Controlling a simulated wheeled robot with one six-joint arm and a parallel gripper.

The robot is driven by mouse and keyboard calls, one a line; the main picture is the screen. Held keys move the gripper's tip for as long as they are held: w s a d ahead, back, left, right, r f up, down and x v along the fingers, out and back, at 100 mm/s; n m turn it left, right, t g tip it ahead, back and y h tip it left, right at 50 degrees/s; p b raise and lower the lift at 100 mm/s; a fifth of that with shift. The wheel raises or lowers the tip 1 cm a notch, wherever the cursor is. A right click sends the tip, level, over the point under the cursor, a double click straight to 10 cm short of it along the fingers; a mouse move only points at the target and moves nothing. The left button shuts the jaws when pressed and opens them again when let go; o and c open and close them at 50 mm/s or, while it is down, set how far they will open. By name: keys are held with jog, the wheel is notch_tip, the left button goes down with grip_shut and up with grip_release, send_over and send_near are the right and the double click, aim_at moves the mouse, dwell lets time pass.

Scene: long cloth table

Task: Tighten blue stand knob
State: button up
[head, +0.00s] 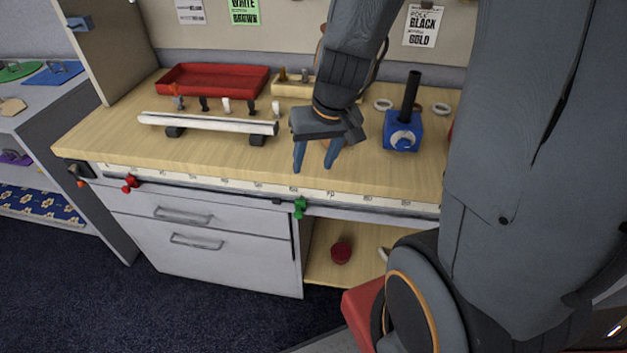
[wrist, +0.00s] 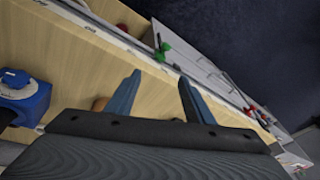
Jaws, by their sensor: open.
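The blue stand (head: 402,133) is a blue block with a black post rising from its top, on the right part of the wooden bench. Its round knob (head: 402,140) is pale with a blue centre and sits on the front face. My gripper (head: 313,168) is open and empty above the bench's front part, to the left of the blue stand and apart from it. In the wrist view the gripper's two blue fingers (wrist: 157,94) are spread. The blue stand (wrist: 24,97) with its knob (wrist: 15,79) shows at the left edge there, outside the fingers.
A white bar (head: 208,122) on dark supports lies to the left on the bench (head: 110,148). A red tray (head: 212,80) stands behind it. Pale rings (head: 441,109) lie near the stand. Red (head: 130,184) and green (head: 299,207) clamps sit on the front rail. The bench between gripper and stand looks clear.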

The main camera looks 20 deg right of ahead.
jog(key=shift+n+g, duration=0.4)
jog(key=shift+g, duration=0.3)
jog(key=shift+s+a+f+b, duration=0.2)
jog(key=shift+s+a+b, duration=0.05)
jog(key=shift+s, duration=0.4)
jog(key=shift+s+a+f+b, duration=0.2)
jog(key=shift+s+a, duration=0.05)
jog(key=shift+s, duration=0.45)
jog(key=shift+s+a+f+b, duration=0.2)
jog(key=shift+s+a+b, duration=0.05)
jog(key=shift+s, duration=0.4)
